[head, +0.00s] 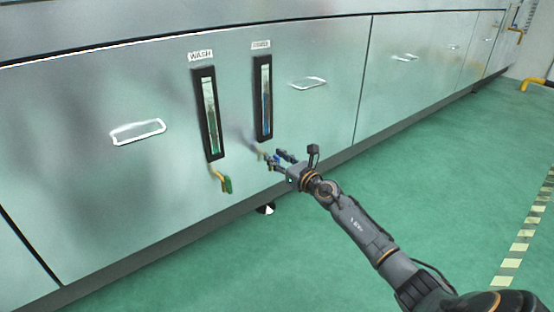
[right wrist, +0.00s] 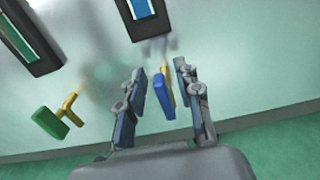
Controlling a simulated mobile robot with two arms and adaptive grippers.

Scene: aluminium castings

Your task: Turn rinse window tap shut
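The rinse window (head: 264,98) is the right one of two black-framed sight glasses on the steel panel, with blue in its glass; its small label is hard to read. Its lower end shows at the top of the right wrist view (right wrist: 150,25). Below it is the tap with a blue handle (right wrist: 158,90) and a brass-yellow stem, partly hidden by my gripper in the head view. My right gripper (head: 275,158) is open, its fingers on either side of the blue handle, with gaps visible in the right wrist view (right wrist: 159,75). My left gripper is out of view.
The wash window (head: 209,115), with green in its glass, is to the left, its green-handled tap (head: 225,183) below it; this tap also shows in the right wrist view (right wrist: 50,122). Flat handles (head: 138,131) protrude from the panels. The green floor (head: 450,170) is clear.

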